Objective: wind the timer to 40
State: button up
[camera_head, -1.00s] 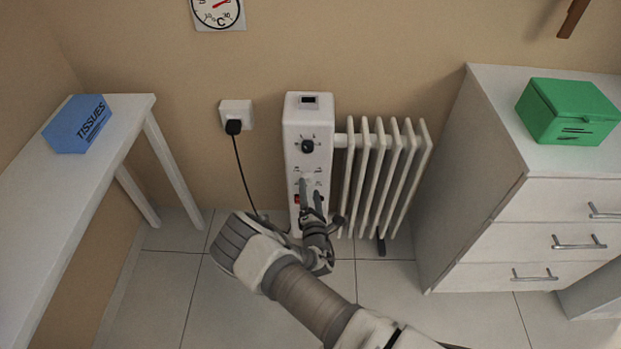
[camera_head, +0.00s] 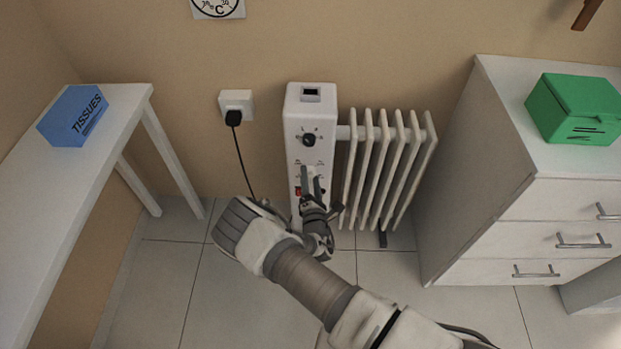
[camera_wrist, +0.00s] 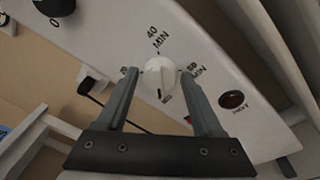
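The timer is a white round knob (camera_wrist: 157,72) on the white heater's control panel (camera_head: 295,155). In the wrist view "40 MIN" is printed above it and "60 MIN" to its right. A label on its left is partly covered by a finger. A dark mark on the knob faces down in the picture, away from the 40. My gripper (camera_wrist: 159,75) is open, with one grey finger on each side of the knob and a small gap visible on both sides. In the head view my gripper (camera_head: 312,178) is at the lower panel and largely hides the knob.
A black knob (camera_head: 309,140) sits above the timer on the panel. The heater's ribs (camera_head: 385,165) stand close on the right. A plugged cord (camera_head: 240,160) hangs to the left.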

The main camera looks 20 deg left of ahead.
grip_shut()
